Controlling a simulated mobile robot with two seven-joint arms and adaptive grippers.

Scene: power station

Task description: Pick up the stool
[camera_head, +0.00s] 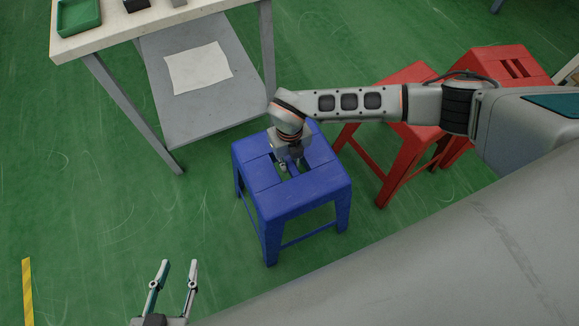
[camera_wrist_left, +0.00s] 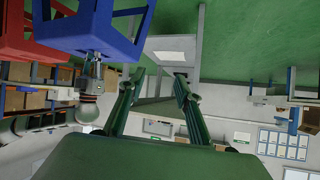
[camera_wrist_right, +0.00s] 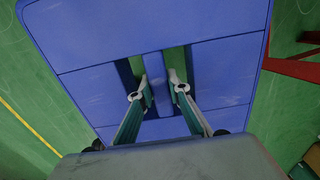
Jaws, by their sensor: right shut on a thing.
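The blue stool (camera_head: 300,196) stands upright on the green floor in the head view. It has a square seat with two slots and a bar between them. My right gripper (camera_head: 287,172) reaches down onto the seat. In the right wrist view my right gripper (camera_wrist_right: 157,85) has a finger in each slot and is shut on the seat's middle bar. My left gripper (camera_head: 178,268) is open and empty, low at the left of the head view, apart from the stool. The left wrist view shows the left gripper (camera_wrist_left: 160,78) with its fingers spread and the blue stool (camera_wrist_left: 92,28) at upper left.
A white-topped table (camera_head: 125,22) with a grey lower shelf (camera_head: 200,118) stands behind the stool, close to it. Red stools (camera_head: 400,150) stand to the right, under my right arm. Yellow tape (camera_head: 27,292) marks the floor at left. Floor left of the stool is clear.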

